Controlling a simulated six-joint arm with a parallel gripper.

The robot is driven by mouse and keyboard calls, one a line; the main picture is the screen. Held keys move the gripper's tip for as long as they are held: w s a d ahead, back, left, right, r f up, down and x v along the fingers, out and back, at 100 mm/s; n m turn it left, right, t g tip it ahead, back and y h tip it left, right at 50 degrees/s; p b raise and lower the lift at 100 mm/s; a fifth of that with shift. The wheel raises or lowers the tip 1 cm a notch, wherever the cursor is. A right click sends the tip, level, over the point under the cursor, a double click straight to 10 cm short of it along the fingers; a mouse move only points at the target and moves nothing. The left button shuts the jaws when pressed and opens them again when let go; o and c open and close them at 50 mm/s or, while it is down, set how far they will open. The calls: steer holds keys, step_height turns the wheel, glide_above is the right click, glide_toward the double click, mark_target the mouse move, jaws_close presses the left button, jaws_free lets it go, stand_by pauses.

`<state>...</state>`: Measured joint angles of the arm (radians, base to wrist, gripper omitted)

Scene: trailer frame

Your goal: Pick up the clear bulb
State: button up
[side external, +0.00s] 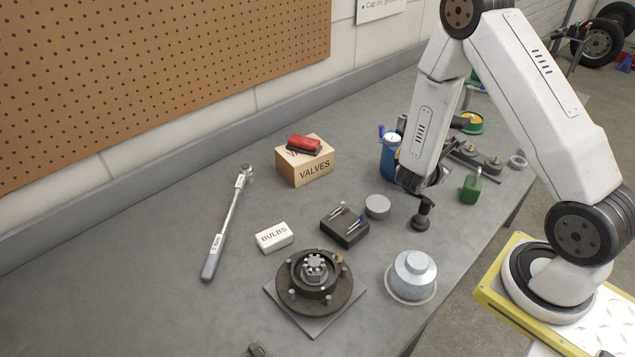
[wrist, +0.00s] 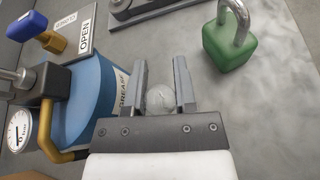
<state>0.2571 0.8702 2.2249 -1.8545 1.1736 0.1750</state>
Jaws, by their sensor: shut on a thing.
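The clear bulb (wrist: 160,98) shows in the wrist view as a small rounded glassy shape between the fingers of my gripper (wrist: 160,75). The two grey fingers stand on either side of it, and the gripper is shut on it. In the side view my gripper is mostly lost behind the end of my arm, near the blue canister (side external: 390,157), and I cannot make out the bulb there.
The blue grease canister (wrist: 92,98) stands close left of my fingers, with a gauge (wrist: 18,130). A green padlock (wrist: 229,42) lies to the right. A valves box (side external: 305,165), bulbs box (side external: 274,236), hub (side external: 314,285) and metal cap (side external: 414,270) stand on the bench.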

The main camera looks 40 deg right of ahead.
steer(key=shift+v, duration=1.4)
steer(key=shift+r, duration=0.1)
